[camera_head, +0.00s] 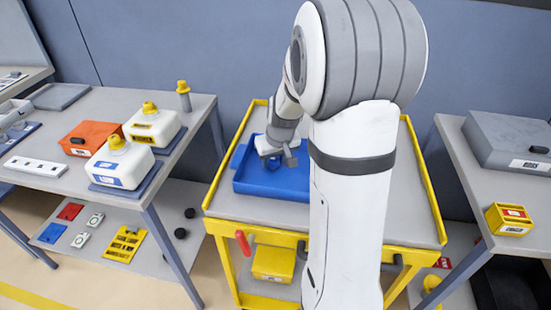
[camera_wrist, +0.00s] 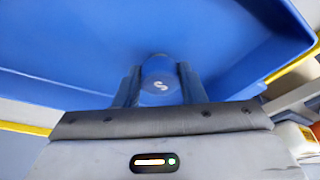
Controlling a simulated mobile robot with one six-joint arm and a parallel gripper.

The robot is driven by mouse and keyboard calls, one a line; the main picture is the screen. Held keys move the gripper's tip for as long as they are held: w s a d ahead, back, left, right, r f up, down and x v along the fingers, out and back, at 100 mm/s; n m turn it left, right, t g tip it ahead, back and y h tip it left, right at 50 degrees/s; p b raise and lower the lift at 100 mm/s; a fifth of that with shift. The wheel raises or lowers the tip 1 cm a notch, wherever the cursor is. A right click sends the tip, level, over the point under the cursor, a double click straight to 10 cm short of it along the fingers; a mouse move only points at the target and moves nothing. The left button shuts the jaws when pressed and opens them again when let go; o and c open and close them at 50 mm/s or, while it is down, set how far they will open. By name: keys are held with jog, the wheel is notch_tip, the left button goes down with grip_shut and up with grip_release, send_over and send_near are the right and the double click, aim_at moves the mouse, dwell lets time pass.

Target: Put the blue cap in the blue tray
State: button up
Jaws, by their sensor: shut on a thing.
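The blue cap (camera_wrist: 160,80) is between the two fingers of my gripper (camera_wrist: 160,88) in the wrist view, with a pale mark on its face. My gripper is shut on it. In the head view my gripper (camera_head: 279,161) is over the left part of the blue tray (camera_head: 262,184), and a bit of blue cap (camera_head: 274,164) shows at the fingers. The blue tray fills most of the wrist view (camera_wrist: 70,50) behind the cap. I cannot tell whether the cap touches the tray floor. My arm hides the tray's right part.
The tray lies on a yellow-framed cart (camera_head: 222,199) with a grey top. A left bench holds two white jugs (camera_head: 120,163) with yellow caps, an orange box (camera_head: 92,137) and a grey bottle (camera_head: 184,97). A right bench holds a grey case (camera_head: 510,140) and a yellow box (camera_head: 509,219).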

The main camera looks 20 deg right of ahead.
jog(key=shift+s+r, duration=0.1)
jog(key=o, duration=1)
jog(key=shift+c, duration=0.2)
